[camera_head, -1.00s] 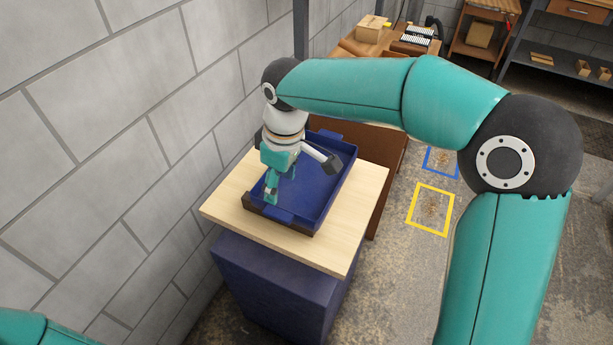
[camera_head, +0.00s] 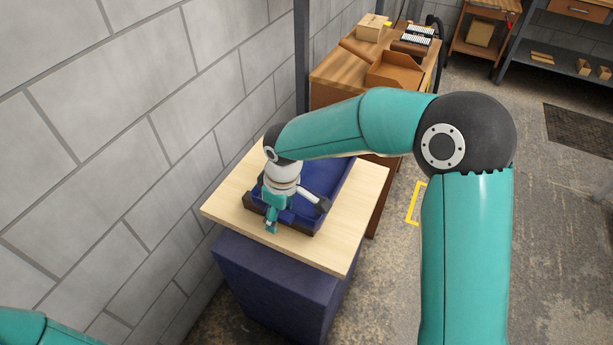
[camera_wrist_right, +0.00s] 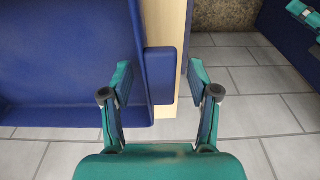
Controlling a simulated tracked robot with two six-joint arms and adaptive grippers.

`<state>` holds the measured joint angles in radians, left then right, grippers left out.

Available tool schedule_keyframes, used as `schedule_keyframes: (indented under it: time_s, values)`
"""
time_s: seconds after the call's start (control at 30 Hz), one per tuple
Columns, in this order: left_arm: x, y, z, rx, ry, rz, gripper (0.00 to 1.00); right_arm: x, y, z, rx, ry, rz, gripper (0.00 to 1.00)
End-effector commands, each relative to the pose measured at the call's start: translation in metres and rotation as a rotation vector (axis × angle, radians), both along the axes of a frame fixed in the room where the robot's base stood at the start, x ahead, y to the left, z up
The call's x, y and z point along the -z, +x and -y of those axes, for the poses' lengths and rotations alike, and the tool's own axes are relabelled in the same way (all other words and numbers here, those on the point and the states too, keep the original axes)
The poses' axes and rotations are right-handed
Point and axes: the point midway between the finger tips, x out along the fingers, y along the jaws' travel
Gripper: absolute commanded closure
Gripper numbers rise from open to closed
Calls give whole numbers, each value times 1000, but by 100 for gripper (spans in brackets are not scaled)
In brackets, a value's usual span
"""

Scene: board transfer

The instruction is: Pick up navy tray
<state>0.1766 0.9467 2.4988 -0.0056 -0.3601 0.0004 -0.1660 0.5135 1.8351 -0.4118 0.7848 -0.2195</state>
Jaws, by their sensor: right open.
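The navy tray (camera_head: 337,190) lies flat on the light wooden top of a navy cabinet, partly hidden by my right arm in the head view. My right gripper (camera_head: 296,216) is over the tray's near end, its fingers spread and empty. In the right wrist view the tray (camera_wrist_right: 60,60) fills the upper left, and its end handle tab (camera_wrist_right: 160,75) lies in line with the gap between the open fingers (camera_wrist_right: 159,69). I cannot tell the exact height of the fingers above the tab.
The wooden top (camera_head: 240,193) has bare room around the tray. A block wall (camera_head: 130,130) stands close on the left. A brown workbench (camera_head: 338,75) with an open box (camera_head: 395,72) stands behind. Open floor lies to the right.

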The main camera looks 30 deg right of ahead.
Motion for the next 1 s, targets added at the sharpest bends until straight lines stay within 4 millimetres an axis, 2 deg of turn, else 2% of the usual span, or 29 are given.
schedule_keyframes:
  time_s: [0.13,0.4,0.5,1.0]
  values:
    - [0,0,0,0,0,0,60,0,0,0,0,0,0,41]
    - [0,0,0,0,0,0,60,0,0,0,0,0,0,86]
    - [0,0,0,0,0,0,60,0,0,0,0,0,0,100]
    - [0,0,0,0,0,0,60,-5,1,0,0,0,1,100]
